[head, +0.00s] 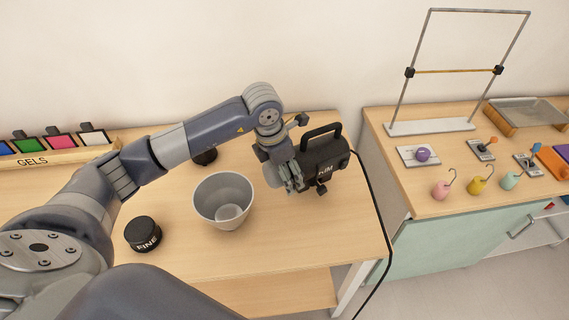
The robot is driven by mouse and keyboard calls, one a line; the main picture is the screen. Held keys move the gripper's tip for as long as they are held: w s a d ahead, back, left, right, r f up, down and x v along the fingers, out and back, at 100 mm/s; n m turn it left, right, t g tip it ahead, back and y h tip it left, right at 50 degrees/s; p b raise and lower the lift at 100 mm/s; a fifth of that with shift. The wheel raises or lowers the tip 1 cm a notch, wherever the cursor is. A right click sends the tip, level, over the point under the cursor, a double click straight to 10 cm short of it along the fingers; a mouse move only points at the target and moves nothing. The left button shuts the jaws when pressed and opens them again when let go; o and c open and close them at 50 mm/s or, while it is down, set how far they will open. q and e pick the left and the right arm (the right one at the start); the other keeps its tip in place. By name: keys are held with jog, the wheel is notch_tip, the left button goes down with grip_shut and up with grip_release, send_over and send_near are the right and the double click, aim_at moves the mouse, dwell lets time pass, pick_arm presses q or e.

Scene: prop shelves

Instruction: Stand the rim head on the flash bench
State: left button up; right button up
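The rim head (325,158), a black lamp body with a top handle and pale lettering, is at the right rear of the left wooden bench (300,235). A black cable runs from its right side over the bench's right edge. My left gripper (291,180) is at the head's left end, against or just in front of it. Its fingers overlap the dark body, so I cannot tell whether they grip it. I cannot tell whether the head rests on the bench or hangs just above it. My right gripper is not in view.
A grey bowl (224,198), a black "FINE" jar (143,234) and a dark round object (205,156) stand on the left bench. A GELS rack (70,156) is at back left. The right cabinet (440,195) holds a metal frame (430,127) and small weights. The bench's front right is clear.

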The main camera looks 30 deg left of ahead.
pick_arm(q)
jog(key=shift+d+f, duration=0.1)
jog(key=shift+f, duration=0.15)
jog(key=x, duration=0.2)
jog(key=shift+s+f+p, duration=0.15)
jog(key=shift+f+p, duration=0.15)
jog(key=shift+p, duration=0.1)
jog(key=shift+s, duration=0.1)
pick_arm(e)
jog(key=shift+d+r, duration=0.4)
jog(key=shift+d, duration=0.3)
pick_arm(q)
jog(key=o, duration=1.2)
jog(key=shift+s+f, duration=0.15)
jog(key=shift+f, duration=0.15)
jog(key=shift+o, duration=0.3)
jog(key=shift+r, duration=0.1)
jog(key=shift+a+r+b, duration=0.25)
jog(key=shift+r+b, duration=0.05)
jog(key=shift+r, duration=0.25)
jog(key=b+v, duration=0.2)
jog(key=v, duration=0.9)
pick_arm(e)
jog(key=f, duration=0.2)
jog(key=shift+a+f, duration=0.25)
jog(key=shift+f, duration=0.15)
